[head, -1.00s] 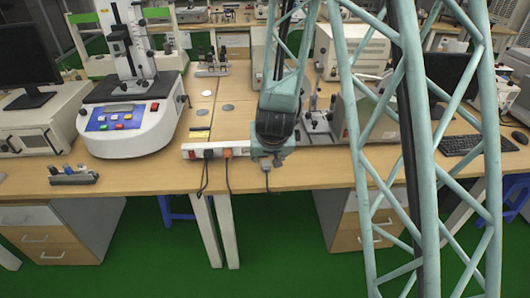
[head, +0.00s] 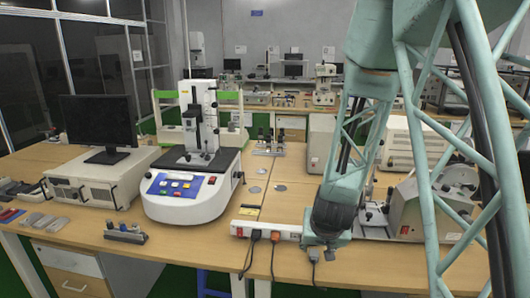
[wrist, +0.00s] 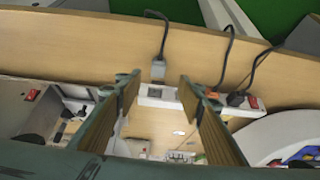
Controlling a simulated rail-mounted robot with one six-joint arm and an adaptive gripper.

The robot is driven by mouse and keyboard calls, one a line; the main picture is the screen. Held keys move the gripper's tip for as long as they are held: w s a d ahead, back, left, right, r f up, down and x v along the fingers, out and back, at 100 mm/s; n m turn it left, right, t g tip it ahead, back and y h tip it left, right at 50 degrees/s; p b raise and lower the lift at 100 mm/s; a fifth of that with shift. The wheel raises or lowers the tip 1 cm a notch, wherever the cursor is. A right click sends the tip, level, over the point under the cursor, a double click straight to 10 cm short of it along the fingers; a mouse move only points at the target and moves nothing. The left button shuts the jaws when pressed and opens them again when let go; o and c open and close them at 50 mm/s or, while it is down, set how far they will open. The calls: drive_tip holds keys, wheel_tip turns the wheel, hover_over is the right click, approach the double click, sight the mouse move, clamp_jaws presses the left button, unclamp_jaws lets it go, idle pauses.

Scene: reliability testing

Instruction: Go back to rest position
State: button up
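My gripper (head: 325,246) hangs at the end of my arm, over the right end of a white power strip (head: 266,230) at the table's front edge. In the wrist view my gripper (wrist: 159,84) is open, its two fingers apart with nothing held between them. The power strip (wrist: 158,103) and a grey plug (wrist: 158,71) with a dark cord show beyond the gap. The same grey plug (head: 314,255) shows just below my gripper in the head view. Whether a finger touches the strip cannot be told.
A white test machine (head: 195,200) with a blue panel stands left of the strip. Two more plugs (head: 265,235) with cords sit in the strip. A beige instrument box (head: 413,215) stands close on the right. A monitor (head: 98,122) stands at the left.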

drive_tip(key=s+a+r+n+g+y, duration=0.1)
drive_tip(key=s+a+r+y, duration=0.15)
drive_tip(key=s+r, duration=1.55)
drive_tip(key=s+d+r, duration=0.1)
drive_tip(key=s+r, duration=0.3)
drive_tip(key=s, duration=0.4)
drive_tip(key=s+d+r+g+h, duration=0.1)
drive_tip(key=s+r, duration=0.3)
drive_tip(key=s, duration=0.4)
drive_tip(key=s+d+r+n, duration=0.1)
drive_tip(key=s+r, duration=0.3)
drive_tip(key=s, duration=0.5)
drive_tip(key=shift+d+r, duration=0.15)
drive_tip(key=shift+d, duration=0.5)
drive_tip(key=shift+w+h, duration=0.1)
drive_tip(key=shift+h, duration=0.15)
